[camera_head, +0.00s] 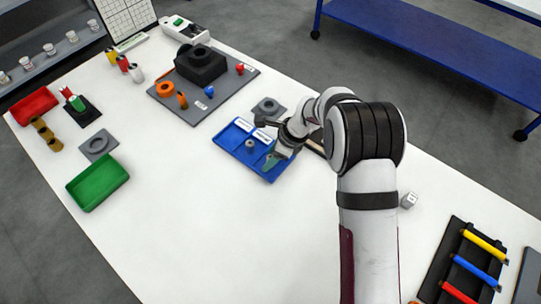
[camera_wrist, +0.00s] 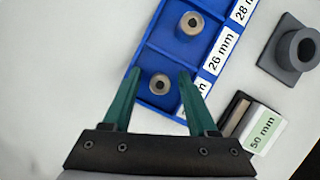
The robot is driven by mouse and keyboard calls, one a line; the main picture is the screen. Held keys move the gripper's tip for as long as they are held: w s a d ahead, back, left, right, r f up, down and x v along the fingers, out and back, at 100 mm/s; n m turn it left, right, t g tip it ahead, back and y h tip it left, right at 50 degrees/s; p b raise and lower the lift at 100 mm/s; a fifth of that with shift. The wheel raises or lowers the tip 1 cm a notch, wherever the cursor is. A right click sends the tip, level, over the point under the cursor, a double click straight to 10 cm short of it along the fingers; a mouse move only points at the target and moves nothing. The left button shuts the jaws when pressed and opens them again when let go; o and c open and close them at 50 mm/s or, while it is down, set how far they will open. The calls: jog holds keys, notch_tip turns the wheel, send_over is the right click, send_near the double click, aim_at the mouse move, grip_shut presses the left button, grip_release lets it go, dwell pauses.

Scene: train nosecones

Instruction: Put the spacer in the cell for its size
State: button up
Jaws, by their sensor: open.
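The blue sorting tray (camera_head: 228,138) lies near the middle of the table; the wrist view shows its divider (camera_wrist: 172,57) and labels. One small grey-brown spacer (camera_wrist: 159,84) stands in the lower cell, whose label is mostly hidden behind a finger. A second spacer (camera_wrist: 191,22) stands in the cell beside the 26 mm label (camera_wrist: 222,48). A 28 mm label (camera_wrist: 244,8) shows above it. My gripper (camera_wrist: 158,74) is open, its green fingers either side of the lower spacer in the picture. Contact cannot be told. In the head view my gripper (camera_head: 271,162) covers the tray's right end.
A grey holder with a round collar (camera_wrist: 300,48) and a 50 mm labelled block (camera_wrist: 262,130) lie right of the tray. A green bin (camera_head: 98,183), a red bin (camera_head: 34,104) and a grey mat (camera_head: 205,98) with parts are further left. The front middle of the table is clear.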

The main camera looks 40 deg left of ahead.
jog(key=d+r+n, duration=0.2)
jog(key=d+r, duration=1.2)
jog(key=r, duration=0.4)
jog(key=s+d+r+n+t+h, duration=0.1)
jog(key=s+d+r+n, duration=0.1)
jog(key=s+d, duration=0.35)
jog(key=s+d+r+n, duration=0.1)
jog(key=s+d+r, duration=0.15)
jog(key=d, duration=0.65)
jog(key=s+d+f+n+h, duration=0.1)
jog(key=s+d+f+n, duration=0.1)
jog(key=s+d, duration=0.4)
jog(key=s+n, duration=0.1)
jog(key=s, duration=0.3)
jog(key=shift+s+d, duration=0.3)
jog(key=shift+s, duration=0.05)
jog(key=shift+f, duration=0.1)
